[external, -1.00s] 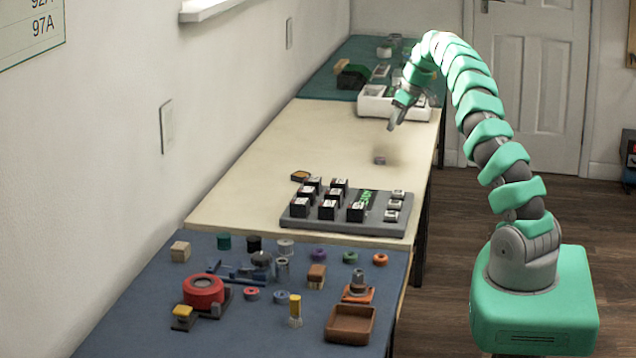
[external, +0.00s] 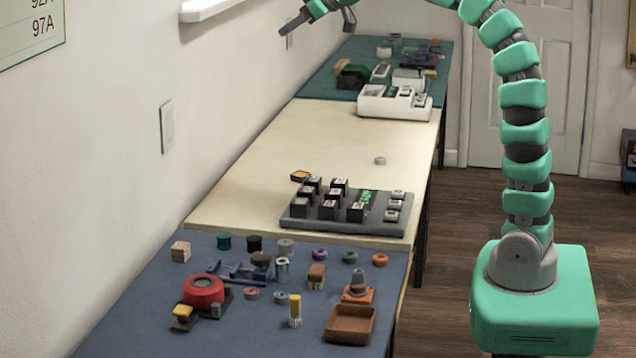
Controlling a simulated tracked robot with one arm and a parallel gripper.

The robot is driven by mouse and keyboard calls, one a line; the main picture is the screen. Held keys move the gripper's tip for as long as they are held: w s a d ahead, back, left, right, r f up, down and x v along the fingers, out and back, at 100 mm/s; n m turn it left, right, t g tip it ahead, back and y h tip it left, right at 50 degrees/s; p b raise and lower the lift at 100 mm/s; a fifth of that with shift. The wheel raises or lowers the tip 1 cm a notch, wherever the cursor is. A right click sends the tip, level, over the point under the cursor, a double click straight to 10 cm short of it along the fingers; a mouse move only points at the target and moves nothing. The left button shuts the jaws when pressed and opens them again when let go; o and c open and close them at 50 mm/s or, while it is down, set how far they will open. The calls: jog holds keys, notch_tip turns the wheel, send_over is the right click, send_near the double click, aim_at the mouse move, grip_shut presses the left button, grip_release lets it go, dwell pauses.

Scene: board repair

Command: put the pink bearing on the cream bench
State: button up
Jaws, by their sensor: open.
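A small pinkish ring (external: 251,293) lies flat on the blue bench, to the right of the large red round part. Another small ring (external: 380,160) lies alone on the cream bench (external: 300,140), towards its right side. It looks pale grey, and its exact colour is hard to tell at this size. My gripper (external: 291,27) is open, high in the air at the top of the picture near the wall, well clear of both rings. Nothing shows between its fingers. Part of my arm is above the picture edge.
A grey board (external: 345,226) with several black blocks stands at the near end of the cream bench. A white tray (external: 372,107) sits at the far end. Several rings and a brown tray (external: 350,325) crowd the blue bench. The middle of the cream bench is clear.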

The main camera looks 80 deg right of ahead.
jog(key=s+a+r+t, duration=0.1)
jog(key=s+a+r, duration=0.3)
jog(key=a, duration=0.3)
jog(key=s+a+r+t+y, duration=0.1)
jog(key=s+a+r, duration=0.3)
jog(key=a, duration=0.4)
jog(key=s+a+r+t, duration=0.2)
jog(key=s+a+r, duration=0.3)
jog(key=a, duration=0.3)
jog(key=shift+r+n+t+y, duration=0.3)
jog(key=shift+r+t+y, duration=0.1)
jog(key=shift+r, duration=0.3)
